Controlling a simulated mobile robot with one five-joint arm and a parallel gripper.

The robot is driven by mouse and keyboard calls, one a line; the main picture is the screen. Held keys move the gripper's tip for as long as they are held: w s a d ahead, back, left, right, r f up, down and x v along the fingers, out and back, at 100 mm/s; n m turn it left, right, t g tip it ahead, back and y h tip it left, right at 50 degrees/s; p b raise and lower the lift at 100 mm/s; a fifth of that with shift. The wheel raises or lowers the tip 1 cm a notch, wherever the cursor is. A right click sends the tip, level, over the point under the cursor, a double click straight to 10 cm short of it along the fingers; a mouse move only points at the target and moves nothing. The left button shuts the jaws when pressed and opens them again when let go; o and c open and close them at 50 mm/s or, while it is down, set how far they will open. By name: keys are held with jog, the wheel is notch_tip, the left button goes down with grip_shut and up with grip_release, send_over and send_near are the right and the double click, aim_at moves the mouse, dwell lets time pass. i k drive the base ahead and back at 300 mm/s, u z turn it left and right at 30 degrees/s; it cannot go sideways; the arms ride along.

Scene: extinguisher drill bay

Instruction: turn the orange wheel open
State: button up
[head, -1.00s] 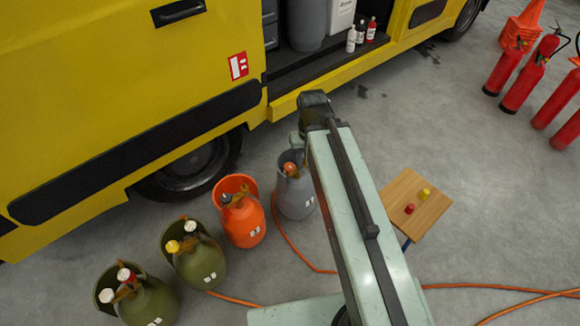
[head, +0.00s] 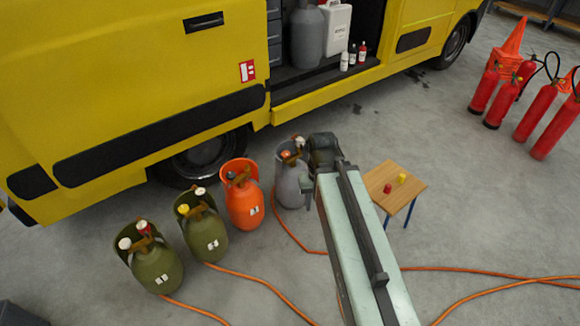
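The orange wheel (head: 286,155) is a small knob on top of the grey gas cylinder (head: 291,188). A white cap (head: 298,140) sits beside it, inside the cylinder's collar. My gripper (head: 307,190) is at the far end of my pale green arm, just right of the grey cylinder. The dark wrist block (head: 323,150) stands close to the wheel's right, with a gap showing between them. I cannot tell from this angle whether the gripper touches the cylinder. The fingers are mostly hidden, so their opening does not show.
An orange cylinder (head: 243,205) and two olive cylinders (head: 206,236) (head: 156,266) stand to the left. A small wooden table (head: 397,200) with two knobs is to the right. The yellow van (head: 140,90) stands behind. Orange hoses (head: 265,284) cross the floor. Red extinguishers (head: 536,114) stand far right.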

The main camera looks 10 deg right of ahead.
aim_at(285, 154)
jog(key=u, duration=0.45)
jog(key=i, duration=1.75)
jog(key=z, duration=0.55)
jog(key=k, duration=0.9)
jog(key=z, duration=0.2)
jog(key=i, duration=0.95)
jog(key=u, duration=0.1)
